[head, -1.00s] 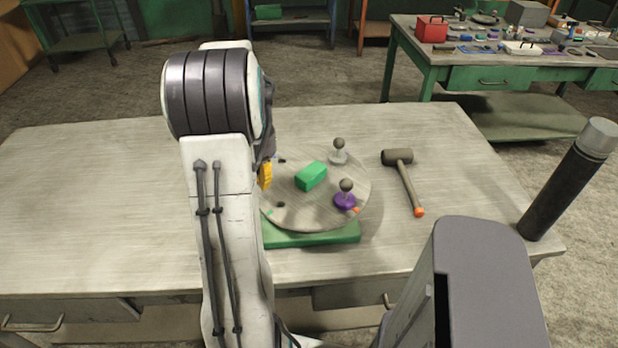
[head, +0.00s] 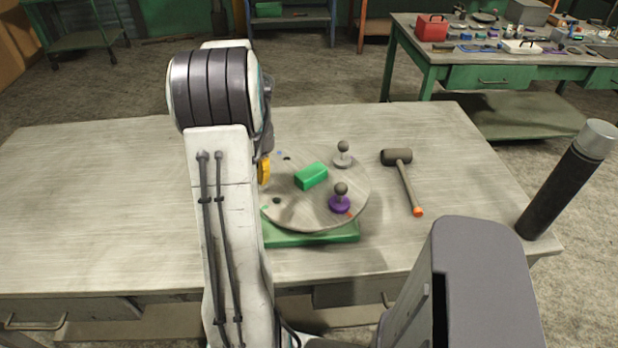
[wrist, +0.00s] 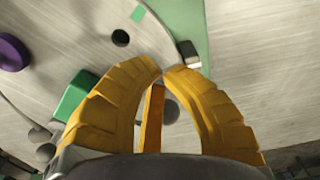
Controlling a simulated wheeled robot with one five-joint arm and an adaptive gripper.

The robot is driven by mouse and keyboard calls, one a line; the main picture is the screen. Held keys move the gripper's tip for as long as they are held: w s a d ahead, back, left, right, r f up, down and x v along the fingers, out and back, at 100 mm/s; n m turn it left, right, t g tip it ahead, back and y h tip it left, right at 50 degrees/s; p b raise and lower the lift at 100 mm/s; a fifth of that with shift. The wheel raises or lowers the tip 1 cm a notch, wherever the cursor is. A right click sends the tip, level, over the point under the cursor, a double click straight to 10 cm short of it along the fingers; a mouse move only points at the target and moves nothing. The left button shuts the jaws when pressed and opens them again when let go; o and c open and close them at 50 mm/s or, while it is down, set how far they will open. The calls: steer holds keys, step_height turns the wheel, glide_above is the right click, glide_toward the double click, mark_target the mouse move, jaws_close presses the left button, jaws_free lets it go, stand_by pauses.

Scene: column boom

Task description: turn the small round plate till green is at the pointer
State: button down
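The small round plate (head: 315,212) is grey and lies on a green base (head: 318,238). It carries a green block (head: 311,176), a purple knob (head: 340,203), a grey knob (head: 343,159) and dark holes. A red mark sits at the rim beside the purple knob. A green mark (wrist: 138,13) shows near the rim in the wrist view. A small pale and dark block (wrist: 188,55) on the base beside the rim may be the pointer. My gripper (wrist: 162,72) has its yellow fingertips together, over the plate's left side in the head view. Whatever is behind the fingers is mostly hidden.
A mallet (head: 405,180) lies right of the plate. A dark cylinder with a grey top (head: 566,180) stands at the table's right edge. The table (head: 90,200) is clear at left. A cluttered green workbench (head: 500,60) stands behind.

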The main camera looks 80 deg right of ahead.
steer(key=shift+w+d, duration=0.1)
steer(key=shift+d, duration=0.05)
steer(key=shift+w+d+p, duration=0.3)
steer(key=shift+d+p, duration=0.25)
steer(key=shift+d, duration=0.3)
stand_by(0.3)
steer(key=shift+w+d+p, duration=0.25)
steer(key=shift+d+p, duration=0.45)
steer(key=shift+d, duration=0.2)
steer(key=shift+w+d+p, duration=0.15)
steer(key=shift+d+p, duration=0.45)
steer(key=shift+d, duration=0.2)
